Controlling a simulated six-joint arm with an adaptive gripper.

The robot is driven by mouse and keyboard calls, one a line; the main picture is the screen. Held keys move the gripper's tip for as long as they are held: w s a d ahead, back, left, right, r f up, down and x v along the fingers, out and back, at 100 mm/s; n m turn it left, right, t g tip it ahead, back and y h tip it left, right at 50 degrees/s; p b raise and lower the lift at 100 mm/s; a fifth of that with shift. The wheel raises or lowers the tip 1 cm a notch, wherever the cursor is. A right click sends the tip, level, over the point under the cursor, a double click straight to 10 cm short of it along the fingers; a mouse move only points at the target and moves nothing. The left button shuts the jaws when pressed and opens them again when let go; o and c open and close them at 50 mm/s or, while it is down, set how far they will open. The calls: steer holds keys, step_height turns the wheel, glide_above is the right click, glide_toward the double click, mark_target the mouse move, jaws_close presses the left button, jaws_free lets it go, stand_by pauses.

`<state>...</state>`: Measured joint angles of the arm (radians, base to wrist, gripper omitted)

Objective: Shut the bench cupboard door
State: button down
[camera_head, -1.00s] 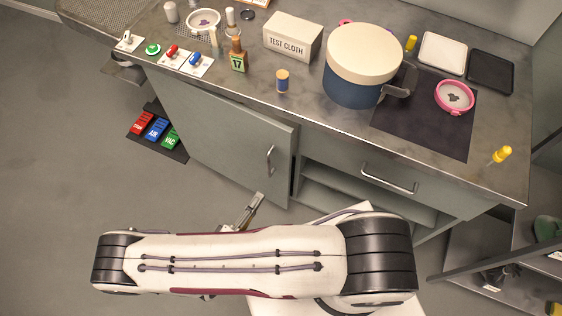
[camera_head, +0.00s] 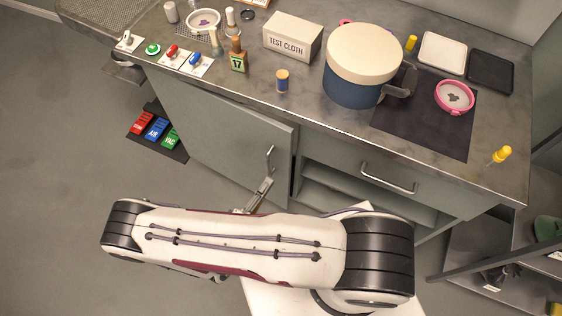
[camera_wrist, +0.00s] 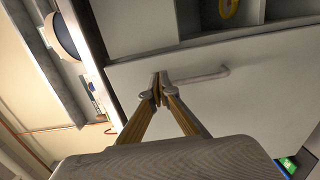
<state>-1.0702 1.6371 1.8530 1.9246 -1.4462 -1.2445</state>
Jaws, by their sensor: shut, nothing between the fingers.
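The bench cupboard door (camera_head: 220,140) is a grey-green panel under the left part of the bench. It stands ajar, its right edge out from the bench front. Its bar handle (camera_head: 269,159) is near that edge. My gripper (camera_head: 267,182) is shut and empty, just below the handle's lower end. In the wrist view, the fingertips of my gripper (camera_wrist: 160,88) meet in front of the door (camera_wrist: 240,100), over one end of the handle (camera_wrist: 205,76). I cannot tell whether they touch it.
Right of the door are open shelves (camera_head: 325,185) and a drawer with a handle (camera_head: 388,178). Red, blue and green blocks (camera_head: 157,128) sit low at the left. The bench top holds a pot (camera_head: 355,85), a test cloth box (camera_head: 290,38) and small items.

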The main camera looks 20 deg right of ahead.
mark_target(286, 155)
steer(key=shift+x, duration=4.4)
steer(key=shift+d, duration=0.1)
steer(key=shift+x, duration=3.05)
steer(key=shift+w+r, duration=0.1)
steer(key=shift+w, duration=0.1)
steer(key=shift+v, duration=2.8)
steer(key=s+d+v, duration=0.1)
steer(key=v, duration=0.8)
steer(key=shift+a, duration=0.15)
